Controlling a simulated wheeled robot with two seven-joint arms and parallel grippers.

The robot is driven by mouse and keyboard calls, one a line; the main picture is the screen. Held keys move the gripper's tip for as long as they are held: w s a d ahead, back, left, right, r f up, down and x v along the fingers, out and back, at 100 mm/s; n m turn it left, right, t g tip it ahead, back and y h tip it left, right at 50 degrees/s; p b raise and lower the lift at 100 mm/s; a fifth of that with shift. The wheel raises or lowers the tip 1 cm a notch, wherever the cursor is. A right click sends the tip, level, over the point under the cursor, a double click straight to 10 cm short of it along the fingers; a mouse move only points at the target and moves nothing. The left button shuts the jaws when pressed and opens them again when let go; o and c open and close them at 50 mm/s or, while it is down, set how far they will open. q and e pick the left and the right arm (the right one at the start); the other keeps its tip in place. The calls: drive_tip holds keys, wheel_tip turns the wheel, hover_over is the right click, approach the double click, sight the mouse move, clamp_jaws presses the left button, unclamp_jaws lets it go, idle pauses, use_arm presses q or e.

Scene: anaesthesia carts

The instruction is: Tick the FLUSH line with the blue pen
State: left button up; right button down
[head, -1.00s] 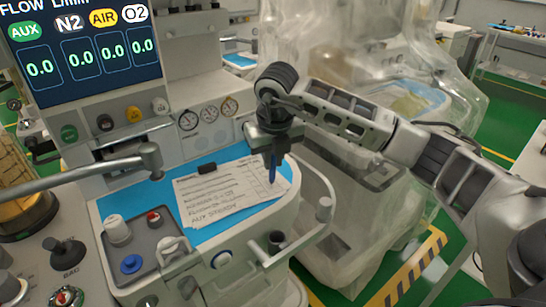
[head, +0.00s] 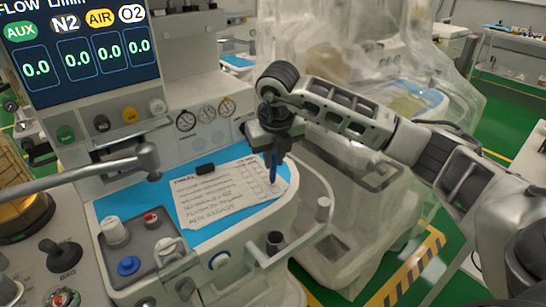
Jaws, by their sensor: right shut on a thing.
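The blue pen (head: 274,166) hangs point down from my right gripper (head: 272,139), which is shut on it. The pen's lower end is over the right side of the checklist sheet (head: 222,203), near its column of boxes; I cannot tell whether the tip touches the paper. The white sheet lies on the blue work surface and has several handwritten-looking lines. A FLUSH line (head: 214,212) seems to be among the lower lines, but the text is too small to read surely. My left gripper is not in view.
A small black block (head: 206,169) lies at the sheet's top edge. The cart's grey control panel (head: 146,258) with knobs is in front left, and a metal bar (head: 75,176) crosses at left. A white rail (head: 325,185) curves at right. A plastic-draped machine (head: 350,60) stands behind.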

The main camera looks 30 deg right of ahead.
drive_tip(key=shift+d+r, duration=0.1)
idle(0.4)
wheel_tip(320, 180, up, 2)
drive_tip(key=shift+p, duration=0.75)
drive_tip(key=shift+r+p, duration=1.65)
drive_tip(key=shift+r, duration=0.75)
